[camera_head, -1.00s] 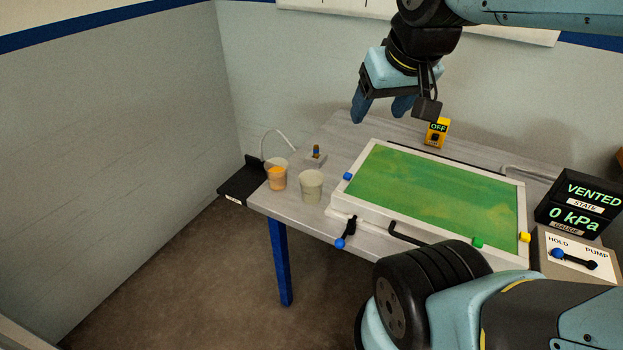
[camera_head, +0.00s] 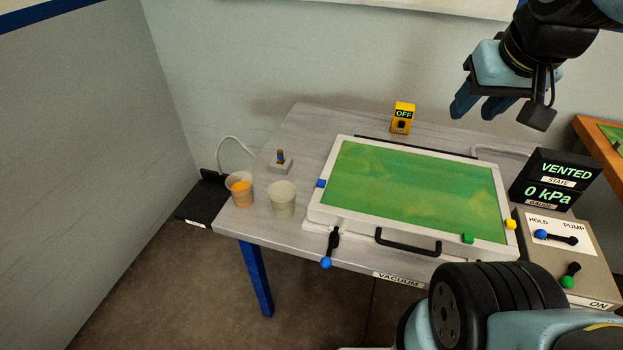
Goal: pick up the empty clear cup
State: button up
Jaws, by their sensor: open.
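Two translucent cups stand upright side by side on the left end of the grey table. The right one is a pale clear cup (camera_head: 282,200) with no coloured content; I cannot tell for sure that it is empty. The left one is a cup with orange content (camera_head: 240,190). My gripper (camera_head: 472,110) is open, with blue fingers pointing down and nothing between them. It is at the upper right, above the table's back right part, well away from both cups.
A white-framed vacuum box with a green top (camera_head: 316,215) fills the table's middle, with a handle and blue lever in front. A small switch block (camera_head: 282,163) stands behind the cups. A yellow OFF box (camera_head: 403,118) is at the back; the gauge (camera_head: 550,180) and pump panel (camera_head: 590,262) stand right.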

aim_at(282, 193)
jog(key=z, duration=0.75)
jog(key=k, duration=2.4)
jog(key=u, duration=0.85)
jog(key=i, duration=1)
jog(key=z, duration=0.05)
